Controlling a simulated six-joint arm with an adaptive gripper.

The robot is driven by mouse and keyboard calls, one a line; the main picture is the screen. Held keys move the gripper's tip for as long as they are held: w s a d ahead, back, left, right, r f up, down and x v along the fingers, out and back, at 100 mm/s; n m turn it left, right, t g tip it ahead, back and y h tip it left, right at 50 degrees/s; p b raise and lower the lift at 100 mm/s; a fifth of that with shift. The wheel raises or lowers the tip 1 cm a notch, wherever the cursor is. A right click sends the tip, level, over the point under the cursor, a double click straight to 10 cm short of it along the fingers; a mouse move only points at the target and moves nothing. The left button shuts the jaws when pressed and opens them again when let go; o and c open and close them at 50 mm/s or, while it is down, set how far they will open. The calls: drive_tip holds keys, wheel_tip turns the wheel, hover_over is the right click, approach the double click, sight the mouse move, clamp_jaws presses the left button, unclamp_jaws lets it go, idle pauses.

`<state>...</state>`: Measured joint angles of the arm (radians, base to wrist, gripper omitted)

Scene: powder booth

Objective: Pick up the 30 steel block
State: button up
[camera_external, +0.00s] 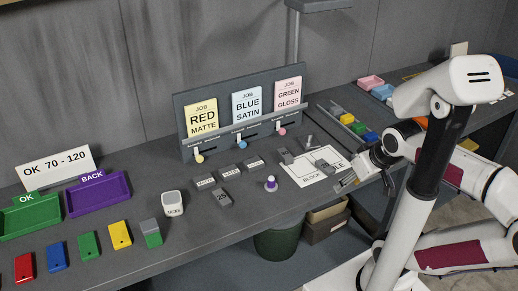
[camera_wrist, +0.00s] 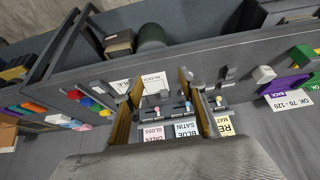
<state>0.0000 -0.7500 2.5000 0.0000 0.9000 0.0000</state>
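A dark grey block with a number on its top (camera_external: 323,167) lies on the white sheet (camera_external: 297,178) marked BLOCK; the number is too small to read surely. Another numbered grey block (camera_external: 222,198) lies farther left on the bench, and it seems to read 20 or 30. A plain grey block (camera_external: 285,156) sits at the sheet's back left edge.
A job board (camera_external: 243,108) with three cards stands at the back. Small MATTE, SATIN and GLOSS blocks (camera_external: 230,172) and a purple-topped peg (camera_external: 271,184) lie in front of it.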

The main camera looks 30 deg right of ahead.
drive_tip(key=shift+o, duration=1.3)
drive_tip(key=t, duration=0.5)
approach(289, 155)
drive_tip(key=shift+w+a+f+t, duration=0.15)
drive_tip(key=shift+w+f+t, duration=0.45)
drive_tip(key=shift+w+f, duration=0.75)
drive_tip(key=shift+f, duration=0.25)
drive_tip(key=shift+x, duration=1.3)
